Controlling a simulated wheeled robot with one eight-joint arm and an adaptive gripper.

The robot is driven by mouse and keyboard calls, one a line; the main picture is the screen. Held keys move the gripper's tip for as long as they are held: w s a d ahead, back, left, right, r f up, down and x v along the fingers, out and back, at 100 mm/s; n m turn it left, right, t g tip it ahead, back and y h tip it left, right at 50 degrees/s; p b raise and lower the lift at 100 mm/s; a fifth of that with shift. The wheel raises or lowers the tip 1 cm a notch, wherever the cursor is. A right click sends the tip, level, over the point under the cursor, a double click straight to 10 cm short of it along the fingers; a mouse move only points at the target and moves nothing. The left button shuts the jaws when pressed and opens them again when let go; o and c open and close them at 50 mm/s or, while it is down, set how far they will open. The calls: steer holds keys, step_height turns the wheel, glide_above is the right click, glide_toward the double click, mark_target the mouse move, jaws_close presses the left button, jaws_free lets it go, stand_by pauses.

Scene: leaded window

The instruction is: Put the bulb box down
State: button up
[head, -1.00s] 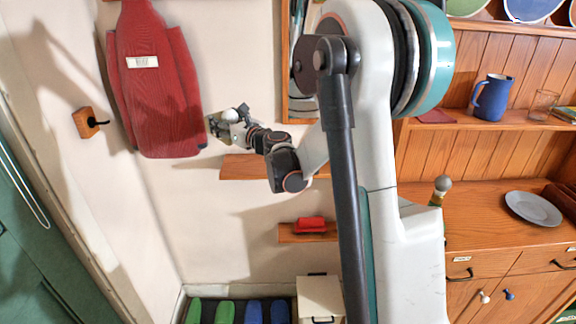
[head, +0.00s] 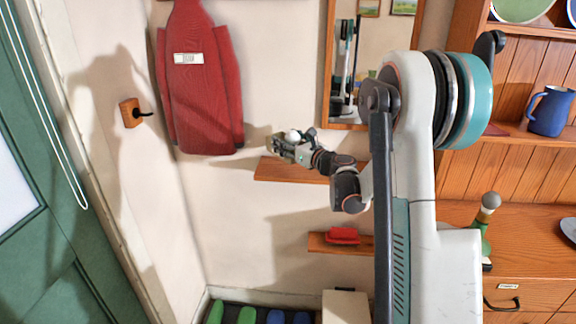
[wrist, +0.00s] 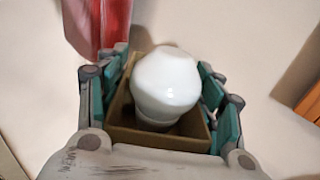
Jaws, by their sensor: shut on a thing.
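The bulb box is an open brown cardboard box (wrist: 160,138) with a round white bulb (wrist: 168,85) standing up out of it in the wrist view. My gripper (wrist: 162,72) is shut on the box, its teal-and-grey fingers on both sides. In the head view my gripper (head: 286,149) holds the box out at the left end of the upper wooden wall shelf (head: 290,171), seen just above it. The white bulb (head: 294,135) shows small there, and most of the box is hidden by the fingers. I cannot tell whether the box touches the shelf.
A red coat (head: 200,90) hangs on the wall left of my gripper. A lower shelf (head: 325,246) holds a red object (head: 343,235). A mirror (head: 345,75) hangs above to the right, and a wooden dresser (head: 475,170) stands at the right. The upper shelf's visible top looks bare.

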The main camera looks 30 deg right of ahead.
step_height(320, 180, down, 7)
steer(key=shift+b, duration=1)
steer(key=shift+r, duration=0.1)
steer(key=o, duration=0.6)
steer(key=shift+f, duration=0.2)
steer(key=o, duration=0.5)
steer(key=shift+o, duration=0.2)
steer(key=shift+r, duration=0.1)
steer(key=shift+r, duration=0.2)
steer(key=s+d+p, duration=0.2)
steer(key=s, duration=1)
